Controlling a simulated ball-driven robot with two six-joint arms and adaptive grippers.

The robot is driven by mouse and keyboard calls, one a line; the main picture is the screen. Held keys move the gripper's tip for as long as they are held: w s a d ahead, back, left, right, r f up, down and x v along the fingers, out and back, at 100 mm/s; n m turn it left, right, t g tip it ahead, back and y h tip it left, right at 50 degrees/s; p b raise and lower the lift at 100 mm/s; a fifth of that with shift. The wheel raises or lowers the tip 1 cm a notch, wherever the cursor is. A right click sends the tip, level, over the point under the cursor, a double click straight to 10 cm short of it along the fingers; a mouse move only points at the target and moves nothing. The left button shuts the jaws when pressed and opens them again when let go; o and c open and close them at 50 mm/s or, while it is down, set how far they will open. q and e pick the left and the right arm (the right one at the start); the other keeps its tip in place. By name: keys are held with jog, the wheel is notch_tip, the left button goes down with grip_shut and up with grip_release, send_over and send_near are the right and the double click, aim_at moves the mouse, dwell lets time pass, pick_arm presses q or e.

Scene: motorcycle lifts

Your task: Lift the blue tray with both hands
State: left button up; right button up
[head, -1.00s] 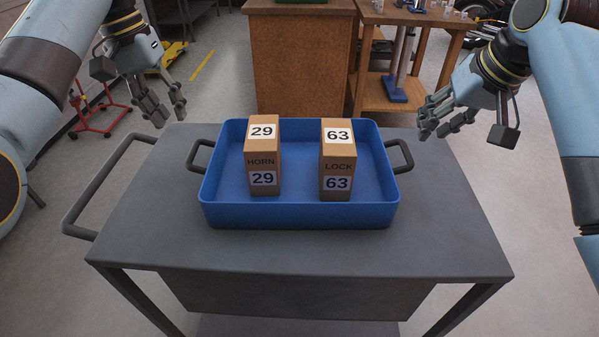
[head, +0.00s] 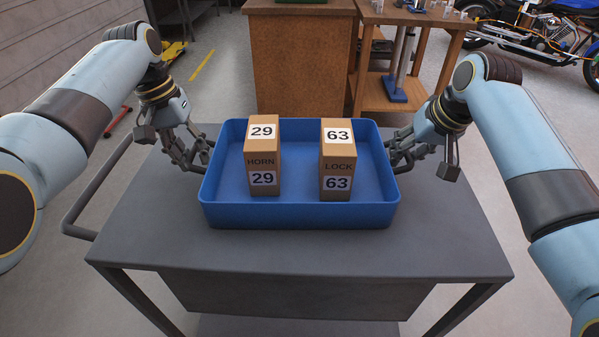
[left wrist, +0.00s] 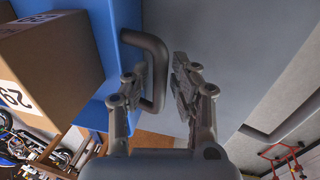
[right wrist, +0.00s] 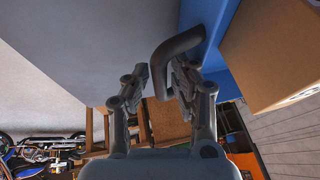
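The blue tray (head: 295,216) sits flat on the grey cart and holds two brown boxes. Its dark left handle also shows in the left wrist view (left wrist: 158,72), and its right handle in the right wrist view (right wrist: 160,70). My left gripper (head: 200,158) is at the left handle, open, with a finger on each side of the bar and gaps showing. My right gripper (head: 394,158) is at the right handle, likewise open around the bar. In the head view the fingers partly hide both handles.
The HORN 29 box (head: 263,158) and the LOCK 63 box (head: 337,160) stand upright in the tray. The cart's grey top (head: 300,253) is bare in front of the tray. A brown cabinet (head: 300,60) and a wooden bench (head: 400,95) stand behind.

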pick_arm(q)
jog(key=shift+c, duration=0.3)
pick_arm(e)
jog(key=shift+c, duration=0.3)
pick_arm(q)
grip_shut()
pick_arm(e)
grip_shut()
pick_arm(q)
jog(key=shift+r, duration=0.15)
pick_arm(e)
jog(key=shift+r, duration=0.1)
